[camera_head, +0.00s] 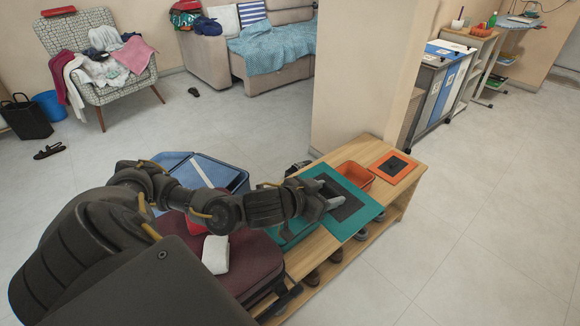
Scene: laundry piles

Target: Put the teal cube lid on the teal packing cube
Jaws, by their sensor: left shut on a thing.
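The teal cube lid (362,213), a flat teal square with a dark centre panel, shows above the wooden bench. My left gripper (328,197) is shut on the lid near its dark panel. The teal packing cube (289,240) sits on the bench just left of and below the lid, under my left forearm. The arm and lid hide much of it, so I cannot tell whether lid and cube touch. The lid looks shifted to the right of the cube. My right gripper is not in view.
An orange open box (355,175) and an orange lid with a dark panel (392,167) are on the bench (415,172) behind the teal lid. A maroon suitcase (255,262) with a white cloth (215,254) and a blue suitcase (200,170) are at left. A beige pillar stands behind.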

